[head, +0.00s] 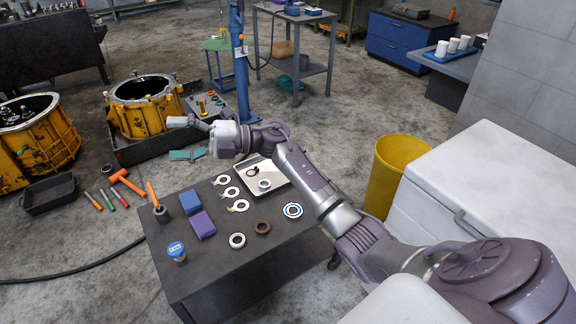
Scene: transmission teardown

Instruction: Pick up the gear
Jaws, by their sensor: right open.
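My right gripper (186,122) is stretched out past the far side of the dark table and is open, with nothing seen between its fingers. It hangs in front of the yellow housing (146,112) on the floor tray. I cannot tell for sure which part is the gear. Ring-shaped parts lie flat on the table: several pale rings (231,192), a brown ring (262,227) and a blue-and-white ring (292,210). Another round part (264,184) lies in the silver tray (281,182). The gripper is apart from all of these. My left gripper is out of view.
The dark table (205,271) also holds a blue box (190,202), a purple box (202,225) and a blue-lidded jar (176,252). A second yellow housing (50,140), a black bin (48,194) and an orange hammer (128,181) are on the floor. A yellow barrel (392,172) stands right.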

